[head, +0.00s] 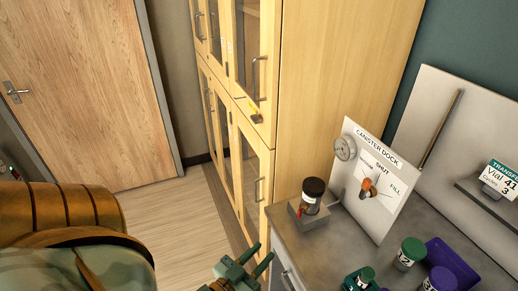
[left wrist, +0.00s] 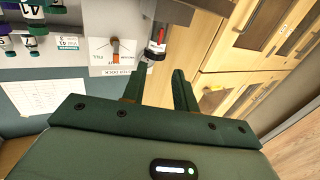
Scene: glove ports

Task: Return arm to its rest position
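My left gripper (head: 258,254) is at the bottom middle of the head view, in front of the tall wooden cabinet and left of the grey counter. In the left wrist view its two green fingers (left wrist: 160,73) stand apart with nothing between them, so it is open and empty. A dark-lidded canister (head: 313,190) stands upright on a small grey block at the counter's left corner. It also shows beyond the fingers in the left wrist view (left wrist: 158,38), clear of them. My right gripper is in neither view.
The wooden cabinet (head: 340,70) has glass doors with protruding handles. The counter (head: 310,240) holds a white "CANISTER DOCK" panel (head: 368,180) with an orange-handled knob, a purple tray (head: 452,262) and green-capped vials (head: 411,250). Floor (head: 170,220) is clear towards the wooden door (head: 80,80).

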